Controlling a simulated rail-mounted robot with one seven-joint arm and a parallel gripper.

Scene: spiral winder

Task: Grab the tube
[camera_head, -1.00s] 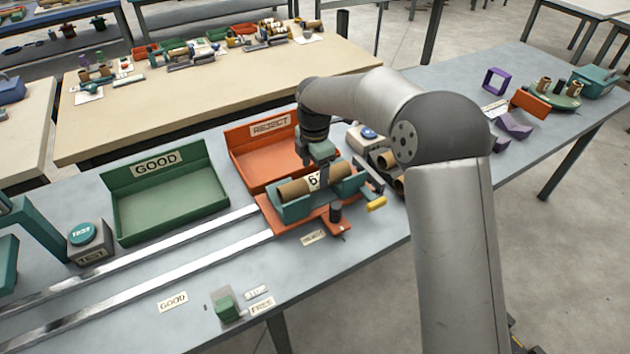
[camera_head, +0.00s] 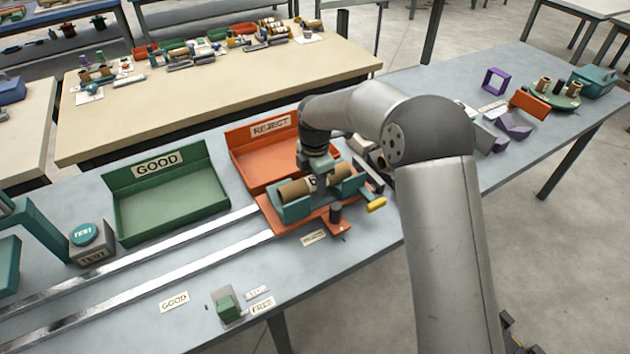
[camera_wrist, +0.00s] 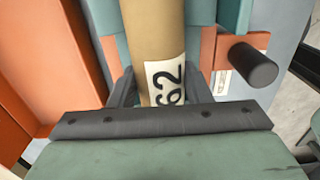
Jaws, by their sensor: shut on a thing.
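The brown cardboard tube (camera_head: 294,190) lies across a teal cradle (camera_head: 291,211) on the orange carriage (camera_head: 310,217). In the wrist view the tube (camera_wrist: 156,30) carries a white label reading 62. My gripper (camera_head: 322,186) reaches down over the tube's middle. In the wrist view its dark fingers (camera_wrist: 158,88) stand on both sides of the tube near the label, shut on it. The tube still lies in the cradle, and the fingertips are partly hidden.
The orange REJECT bin (camera_head: 262,163) stands right behind the carriage, with the green GOOD bin (camera_head: 168,199) to its left. Rails (camera_head: 140,262) run left from the carriage. A dark knob (camera_head: 336,211) and a yellow-ended handle (camera_head: 376,204) stick out at the carriage's front right.

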